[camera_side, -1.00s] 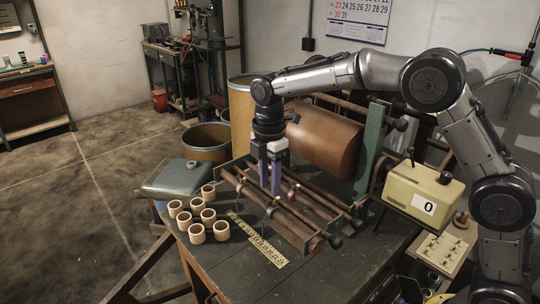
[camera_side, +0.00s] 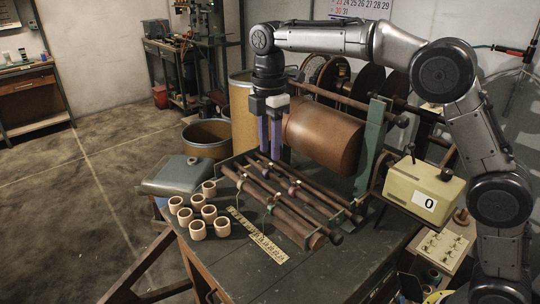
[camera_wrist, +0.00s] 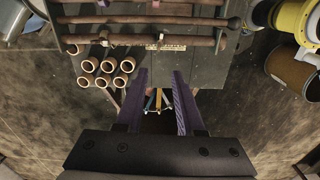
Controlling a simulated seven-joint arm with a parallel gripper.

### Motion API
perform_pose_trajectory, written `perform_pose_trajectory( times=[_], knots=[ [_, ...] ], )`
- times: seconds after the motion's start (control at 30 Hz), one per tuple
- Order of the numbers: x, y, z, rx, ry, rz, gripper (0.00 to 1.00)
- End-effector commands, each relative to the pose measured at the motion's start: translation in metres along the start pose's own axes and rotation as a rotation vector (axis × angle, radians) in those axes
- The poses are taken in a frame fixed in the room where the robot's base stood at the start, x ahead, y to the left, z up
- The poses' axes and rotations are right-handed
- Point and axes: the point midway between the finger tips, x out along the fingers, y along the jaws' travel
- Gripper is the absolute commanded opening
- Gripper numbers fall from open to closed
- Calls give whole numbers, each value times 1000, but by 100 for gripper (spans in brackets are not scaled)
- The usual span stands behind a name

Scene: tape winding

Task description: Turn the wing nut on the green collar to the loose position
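The green collar (camera_side: 270,208) is a small green piece on the front rod of the rod frame on the bench. Its wing nut is too small for me to tell its position. A pinkish collar (camera_side: 292,190) sits on a rod behind it. My gripper (camera_side: 275,151) has two purple fingers pointing down. It is above the back of the rod frame, clear of the green collar. In the wrist view, my gripper (camera_wrist: 160,74) is open, with nothing between its fingers.
Several pale cups (camera_side: 197,229) stand left of the rods. A yellow ruler strip (camera_side: 258,236) lies in front. A large brown roll (camera_side: 325,136) is close behind my gripper. A cream box (camera_side: 424,192) marked 0 is at the right.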

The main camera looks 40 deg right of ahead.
Motion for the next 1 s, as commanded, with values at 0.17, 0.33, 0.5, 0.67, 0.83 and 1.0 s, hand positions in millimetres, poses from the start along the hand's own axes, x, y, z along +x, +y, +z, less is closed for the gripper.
perform_pose_trajectory(
  times=[0.17, 0.33, 0.5, 0.67, 0.83, 1.0],
  knots=[
    [2, 2, -4, 102, 3, 4, 37],
    [17, 1, -4, 104, 2, 1, 37],
    [48, 1, -3, 103, 2, 0, 37],
    [80, 1, -3, 103, 2, 1, 37],
    [110, 1, -4, 103, 3, 1, 37],
    [130, 2, -4, 103, 3, 2, 37]
  ],
)
